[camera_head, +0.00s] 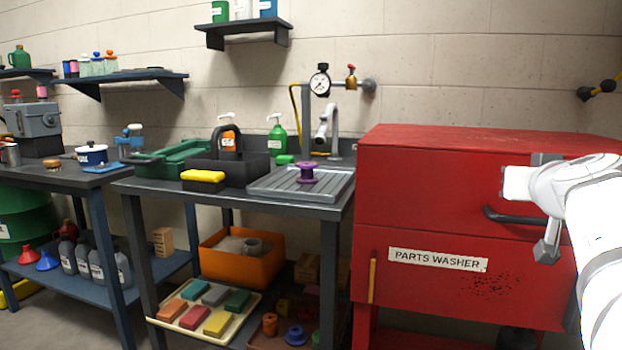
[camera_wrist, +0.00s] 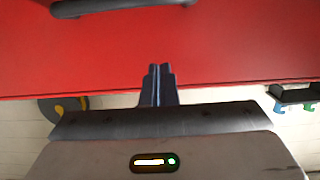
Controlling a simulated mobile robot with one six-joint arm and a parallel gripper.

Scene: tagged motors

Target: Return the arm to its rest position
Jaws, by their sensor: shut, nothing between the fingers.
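My white arm (camera_head: 590,210) reaches in from the right edge of the head view, in front of the red parts washer (camera_head: 430,190). My gripper (camera_head: 546,257) hangs at its end, pointing down near the washer's dark handle (camera_head: 510,216). In the wrist view the two dark fingers (camera_wrist: 159,70) are together, with nothing between them. The red washer (camera_wrist: 200,45) fills the background there, and its handle (camera_wrist: 120,6) crosses the top. I cannot tell the exact gap between gripper and washer.
A dark workbench (camera_head: 250,203) left of the washer holds a drainer tray (camera_head: 335,190) with a purple spool (camera_head: 306,173), a black caddy (camera_head: 235,172) and a green bin (camera_head: 150,166). An orange box (camera_head: 235,265) sits on the shelf below. Several bottles stand on wall shelves.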

